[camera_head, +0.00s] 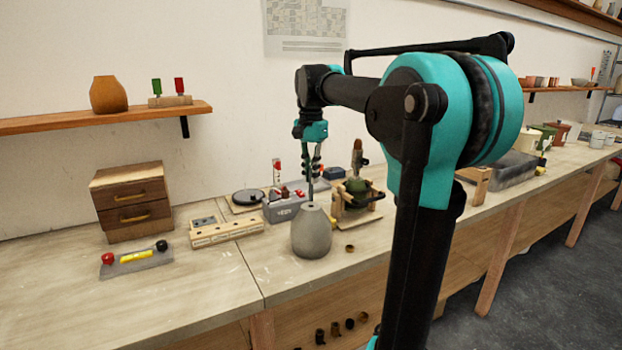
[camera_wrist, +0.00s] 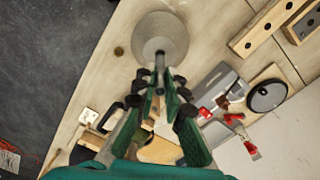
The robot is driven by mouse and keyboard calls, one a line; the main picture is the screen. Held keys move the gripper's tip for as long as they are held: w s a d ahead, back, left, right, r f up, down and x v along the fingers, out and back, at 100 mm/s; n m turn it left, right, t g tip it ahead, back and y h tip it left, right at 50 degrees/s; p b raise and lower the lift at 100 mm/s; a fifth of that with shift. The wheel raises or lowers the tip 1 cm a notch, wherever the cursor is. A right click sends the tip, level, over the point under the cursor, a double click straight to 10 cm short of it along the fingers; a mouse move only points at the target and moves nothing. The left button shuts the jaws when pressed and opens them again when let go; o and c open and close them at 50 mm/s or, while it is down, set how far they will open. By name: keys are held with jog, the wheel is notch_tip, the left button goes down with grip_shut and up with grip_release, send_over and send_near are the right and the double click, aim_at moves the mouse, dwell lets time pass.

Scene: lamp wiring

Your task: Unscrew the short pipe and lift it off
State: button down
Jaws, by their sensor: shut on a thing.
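A grey, rounded lamp base (camera_head: 311,238) stands upright near the front of the workbench. It also shows in the wrist view (camera_wrist: 150,28). My gripper (camera_head: 311,168) points straight down above it. In the wrist view my gripper (camera_wrist: 160,88) is shut on the thin, dark short pipe (camera_wrist: 160,60). The pipe (camera_head: 310,190) hangs upright below the fingertips, and its lower end is at the top opening of the base. I cannot tell whether the pipe is still in the opening or just clear of it. The fingers hide its upper part.
Behind the base stand a grey box (camera_head: 286,208) with red parts and a wooden stand (camera_head: 356,215) with a green item. A wooden block with holes (camera_head: 226,232) lies left. A small brown ring (camera_head: 349,248) lies right of the base.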

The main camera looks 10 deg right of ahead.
jog(key=shift+r, duration=1.4)
